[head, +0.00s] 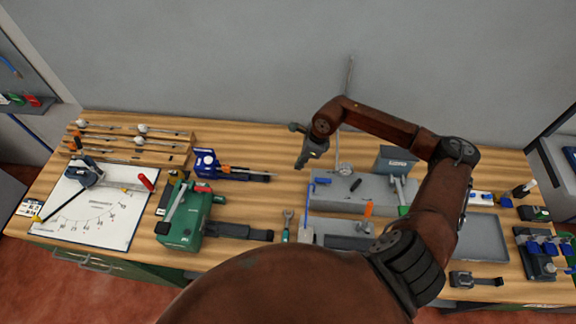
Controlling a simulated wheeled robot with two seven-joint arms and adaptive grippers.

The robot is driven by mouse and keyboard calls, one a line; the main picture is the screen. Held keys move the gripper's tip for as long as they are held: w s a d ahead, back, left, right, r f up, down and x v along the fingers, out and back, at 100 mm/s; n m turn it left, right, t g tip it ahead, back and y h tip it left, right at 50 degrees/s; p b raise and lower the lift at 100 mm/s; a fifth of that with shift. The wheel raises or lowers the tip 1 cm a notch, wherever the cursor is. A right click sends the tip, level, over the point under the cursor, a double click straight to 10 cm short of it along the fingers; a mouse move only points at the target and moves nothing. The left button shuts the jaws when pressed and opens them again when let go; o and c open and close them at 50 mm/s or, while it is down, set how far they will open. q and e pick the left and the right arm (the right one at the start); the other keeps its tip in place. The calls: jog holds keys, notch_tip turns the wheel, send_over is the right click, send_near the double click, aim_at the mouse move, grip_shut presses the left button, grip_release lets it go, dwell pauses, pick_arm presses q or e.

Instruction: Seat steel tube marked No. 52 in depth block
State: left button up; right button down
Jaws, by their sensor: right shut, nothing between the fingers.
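My right gripper (303,160) hangs above the bench at the centre, pointing down. It is shut with nothing between its fingers. My left gripper is out of view. A thin grey rod (349,75) stands nearly upright just behind my right wrist, and my arm hides part of it. I cannot tell whether it is the steel tube, and no No. 52 marking is readable. A grey block (330,193) with a dark slot-like piece on top lies right of and below my gripper. I cannot tell whether it is the depth block.
A wooden rack (110,154) with slim rods stands at the back left. A white angle board (85,230), a green machine (185,228) and a blue clamp (207,163) occupy the left half. A grey tray (485,238) lies at right. Bare wood shows left of my gripper.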

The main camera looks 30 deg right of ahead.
jog(key=p+x, duration=0.1)
jog(key=x, duration=0.7)
jog(key=shift+a+f+p, duration=0.15)
jog(key=shift+f+p, duration=0.05)
jog(key=shift+p, duration=0.15)
jog(key=shift+w+a+f+p, duration=0.1)
jog(key=shift+w+a+p, duration=0.55)
jog(key=shift+w+a, duration=0.65)
jog(key=shift+a, duration=0.25)
